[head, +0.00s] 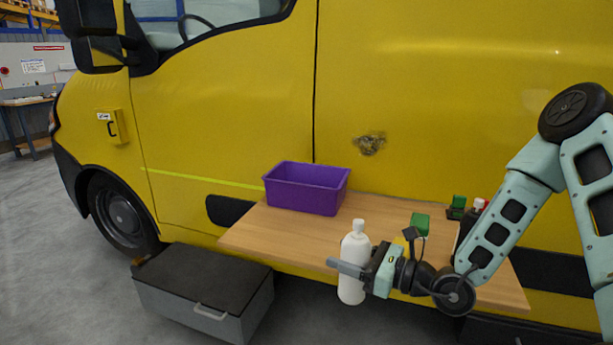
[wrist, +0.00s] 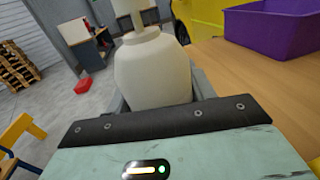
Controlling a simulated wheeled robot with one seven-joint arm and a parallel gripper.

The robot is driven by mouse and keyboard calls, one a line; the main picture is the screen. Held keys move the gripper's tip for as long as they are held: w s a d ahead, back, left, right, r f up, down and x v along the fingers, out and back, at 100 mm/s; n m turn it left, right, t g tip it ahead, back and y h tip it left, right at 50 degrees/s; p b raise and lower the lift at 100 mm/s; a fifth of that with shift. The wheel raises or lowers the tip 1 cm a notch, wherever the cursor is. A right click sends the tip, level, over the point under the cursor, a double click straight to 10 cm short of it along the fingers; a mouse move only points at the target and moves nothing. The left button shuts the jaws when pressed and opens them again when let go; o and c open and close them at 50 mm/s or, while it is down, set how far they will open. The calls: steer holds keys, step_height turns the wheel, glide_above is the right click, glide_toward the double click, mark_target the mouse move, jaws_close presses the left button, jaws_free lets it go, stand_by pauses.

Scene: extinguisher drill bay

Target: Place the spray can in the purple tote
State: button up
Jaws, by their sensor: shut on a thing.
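The spray can is a white bottle (head: 354,252) with a narrow neck and small cap. My gripper (head: 352,268) is shut around its body and holds it upright at the front edge of the wooden table. In the wrist view the white bottle (wrist: 152,70) fills the space between the fingers, its top cut off by the frame. The purple tote (head: 306,190) stands at the back left of the table, open at the top, to the left of and behind my gripper. Part of the tote (wrist: 272,30) also shows at the upper right of the wrist view.
The wooden table (head: 270,232) is bare between bottle and tote. Green-topped items (head: 419,224) and a dark bottle with a red and white top (head: 478,206) stand on its right side. A yellow van (head: 230,110) is behind. A grey chest (head: 203,290) stands at the front left.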

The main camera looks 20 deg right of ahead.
steer(key=s+d+f+m+t+h, duration=0.2)
steer(key=d+f+m+h, duration=0.2)
steer(key=f, duration=0.5)
steer(key=s+d+f+m+t+h, duration=0.2)
steer(key=s+d+f+m+h, duration=0.1)
steer(key=f+h, duration=0.5)
step_height(320, 180, down, 2)
steer(key=shift+s+d+m+t, duration=0.15)
steer(key=shift+d+m+t, duration=0.25)
steer(key=shift+d+m, duration=0.4)
